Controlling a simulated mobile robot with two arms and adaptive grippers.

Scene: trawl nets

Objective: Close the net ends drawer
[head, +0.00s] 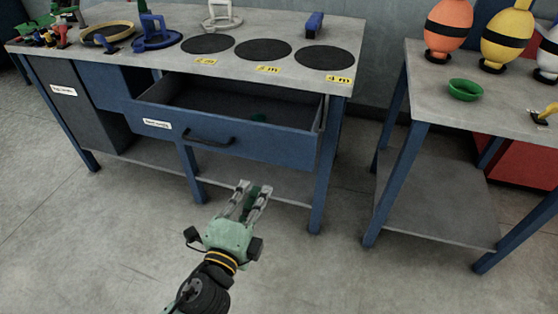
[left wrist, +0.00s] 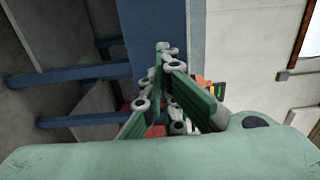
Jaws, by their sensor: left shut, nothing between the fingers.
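The drawer (head: 240,146) under the left workbench is pulled open. It has a blue front, a black bar handle (head: 210,138) and a small white label (head: 157,124) too small to read surely. My right gripper is not in view.
The grey bench top (head: 180,65) holds black discs with yellow labels, blue and white tools and a yellow-rimmed ring (head: 107,33). A second table (head: 490,105) at the right carries coloured floats and a green bowl (head: 465,89). The floor before the drawer is clear.

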